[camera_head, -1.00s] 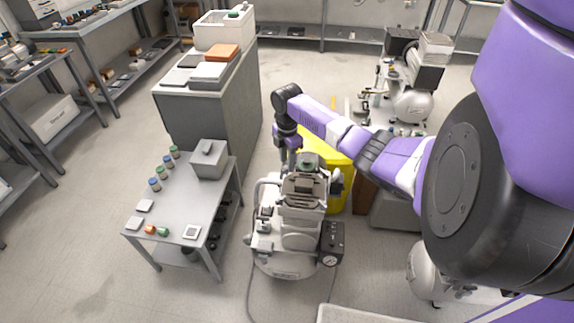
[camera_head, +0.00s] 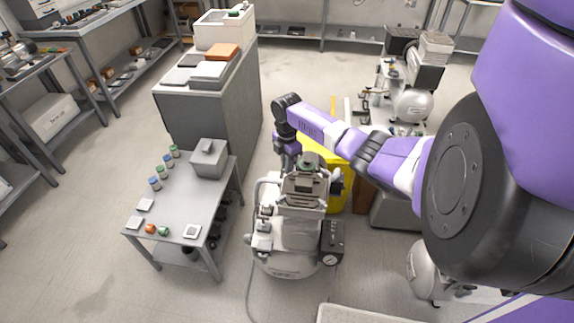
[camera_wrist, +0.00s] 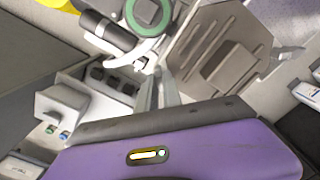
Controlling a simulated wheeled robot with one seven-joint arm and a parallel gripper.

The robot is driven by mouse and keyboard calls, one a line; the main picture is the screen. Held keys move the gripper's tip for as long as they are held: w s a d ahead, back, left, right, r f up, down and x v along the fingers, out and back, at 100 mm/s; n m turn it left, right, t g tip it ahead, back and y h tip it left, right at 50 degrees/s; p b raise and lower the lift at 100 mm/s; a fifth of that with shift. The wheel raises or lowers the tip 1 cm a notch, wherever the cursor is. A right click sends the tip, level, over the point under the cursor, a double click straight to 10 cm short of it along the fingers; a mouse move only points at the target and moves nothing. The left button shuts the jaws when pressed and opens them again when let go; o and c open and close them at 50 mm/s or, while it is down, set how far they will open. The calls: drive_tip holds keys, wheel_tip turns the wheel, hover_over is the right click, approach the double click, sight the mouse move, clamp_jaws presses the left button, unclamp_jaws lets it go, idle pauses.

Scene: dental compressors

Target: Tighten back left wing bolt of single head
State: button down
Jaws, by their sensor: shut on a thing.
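The single-head compressor (camera_head: 287,235) stands on the floor in the middle of the head view, with a green round part on top of its pale head (camera_head: 305,185). In the wrist view the green ring (camera_wrist: 148,14) is at the top, beside a ribbed grey head part (camera_wrist: 215,45). My gripper (camera_head: 285,172) reaches down at the back left of the head. In the wrist view its narrow fingers (camera_wrist: 162,88) are close together at the head's edge, shut on the back left wing bolt, which is mostly hidden between them.
A small grey table (camera_head: 180,215) with jars and a grey box stands close on the left. A grey cabinet (camera_head: 205,120) is behind it. A yellow bin (camera_head: 338,180) sits right behind the compressor. Another compressor (camera_head: 410,105) stands at the back right.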

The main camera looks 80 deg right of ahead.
drive_tip(key=m+p, duration=0.2)
drive_tip(key=m, duration=0.1)
drive_tip(key=shift+a+r+m, duration=0.1)
drive_tip(key=shift+m, duration=0.2)
drive_tip(key=m+p, duration=0.2)
drive_tip(key=m, duration=0.3)
drive_tip(key=m+p, duration=0.1)
drive_tip(key=m, duration=0.4)
drive_tip(key=shift+m, duration=2.2)
drive_tip(key=c, duration=1.5)
unclamp_jaws()
